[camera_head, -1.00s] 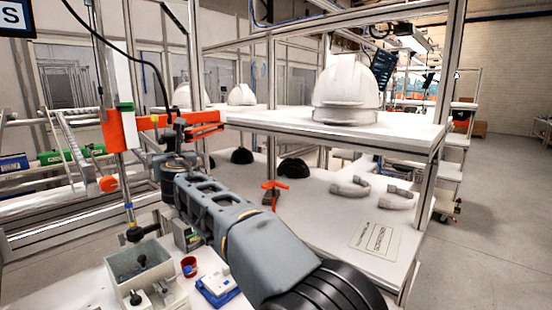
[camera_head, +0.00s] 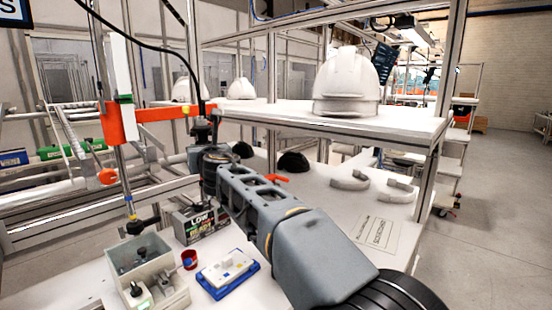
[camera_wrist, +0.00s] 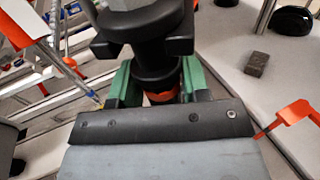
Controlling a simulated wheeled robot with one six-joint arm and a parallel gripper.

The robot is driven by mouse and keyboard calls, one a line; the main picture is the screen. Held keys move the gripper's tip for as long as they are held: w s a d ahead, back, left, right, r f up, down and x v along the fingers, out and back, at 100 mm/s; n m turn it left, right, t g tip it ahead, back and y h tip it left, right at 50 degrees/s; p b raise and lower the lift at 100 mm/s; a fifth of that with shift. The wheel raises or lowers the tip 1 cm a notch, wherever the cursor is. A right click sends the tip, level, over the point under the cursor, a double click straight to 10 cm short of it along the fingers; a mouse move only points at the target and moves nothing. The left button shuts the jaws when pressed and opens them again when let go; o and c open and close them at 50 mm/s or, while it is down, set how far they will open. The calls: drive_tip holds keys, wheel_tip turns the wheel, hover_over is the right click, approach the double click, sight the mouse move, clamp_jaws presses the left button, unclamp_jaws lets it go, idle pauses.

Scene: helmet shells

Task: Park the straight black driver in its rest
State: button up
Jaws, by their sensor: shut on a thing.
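The straight black driver (camera_head: 201,133) is held upright at the end of my arm, with a black cable running from its top to the upper left. In the wrist view the driver (camera_wrist: 152,62) is a thick black body with an orange ring low down. My gripper (camera_wrist: 158,82) is shut on it, one green finger on each side. My gripper (camera_head: 207,150) is small and partly hidden in the head view. An orange bracket (camera_wrist: 291,117) stands at the right of the wrist view. I cannot tell which part is the rest.
An orange arm (camera_head: 158,114) on a post is close behind the driver. A helmet shell (camera_head: 346,85) stands on the upper shelf (camera_head: 400,127).

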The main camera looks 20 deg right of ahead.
drive_tip(key=shift+s+d, duration=0.15)
drive_tip(key=shift+d, duration=0.15)
drive_tip(key=s+d, duration=0.3)
drive_tip(key=d, duration=0.5)
drive_tip(key=shift+s, duration=0.25)
idle(0.4)
drive_tip(key=s+d, duration=0.3)
drive_tip(key=d, duration=0.5)
drive_tip(key=shift+s+p, duration=0.25)
drive_tip(key=shift+p, duration=0.2)
drive_tip(key=w+d, duration=0.3)
drive_tip(key=w, duration=0.2)
drive_tip(key=shift+w, duration=0.4)
drive_tip(key=shift+a, duration=0.1)
idle(0.5)
